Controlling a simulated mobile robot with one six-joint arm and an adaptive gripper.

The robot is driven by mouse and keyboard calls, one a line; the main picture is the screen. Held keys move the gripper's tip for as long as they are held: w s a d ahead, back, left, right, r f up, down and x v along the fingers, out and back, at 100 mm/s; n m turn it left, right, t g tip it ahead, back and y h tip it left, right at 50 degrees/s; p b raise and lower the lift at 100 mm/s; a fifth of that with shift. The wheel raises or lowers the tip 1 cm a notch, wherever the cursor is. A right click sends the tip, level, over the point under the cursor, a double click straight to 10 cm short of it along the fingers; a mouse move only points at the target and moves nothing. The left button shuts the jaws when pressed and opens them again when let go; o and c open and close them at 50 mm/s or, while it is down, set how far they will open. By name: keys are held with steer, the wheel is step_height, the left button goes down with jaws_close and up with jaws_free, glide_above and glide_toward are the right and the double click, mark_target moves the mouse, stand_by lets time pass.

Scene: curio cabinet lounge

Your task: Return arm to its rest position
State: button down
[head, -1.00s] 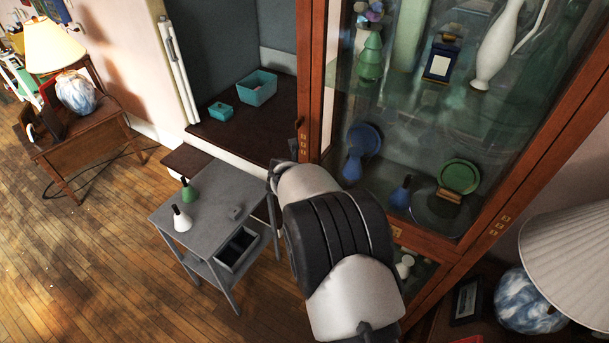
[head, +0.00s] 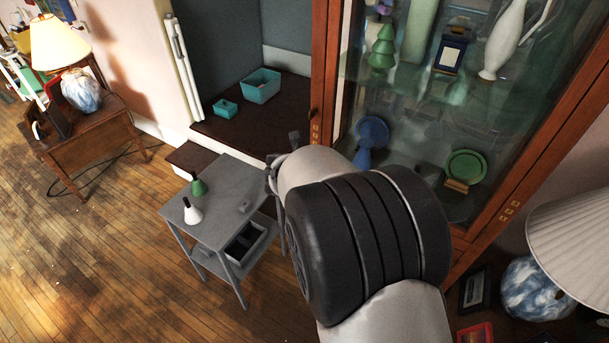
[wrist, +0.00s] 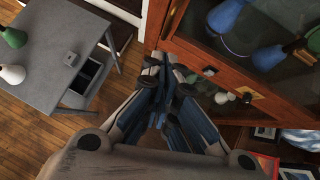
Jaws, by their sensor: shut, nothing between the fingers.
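My gripper (wrist: 165,75) is shut and empty in the wrist view, its fingertips close to the lower wooden frame of the glass cabinet (wrist: 225,75). I cannot tell whether they touch it. In the head view my arm bends in front of the cabinet (head: 325,70) and hides part of its lower front. The gripper is mostly hidden there behind the arm. The small grey table (head: 235,185) stands left of the arm.
On the grey table stand a green bottle (head: 198,185) and a white bottle (head: 192,212). A dark tray (head: 245,243) sits on its lower shelf. A lamp (head: 580,240) stands at right, a wooden side table (head: 95,145) at left. The floor (head: 110,260) at lower left is clear.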

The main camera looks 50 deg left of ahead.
steer(key=shift+v, duration=0.9)
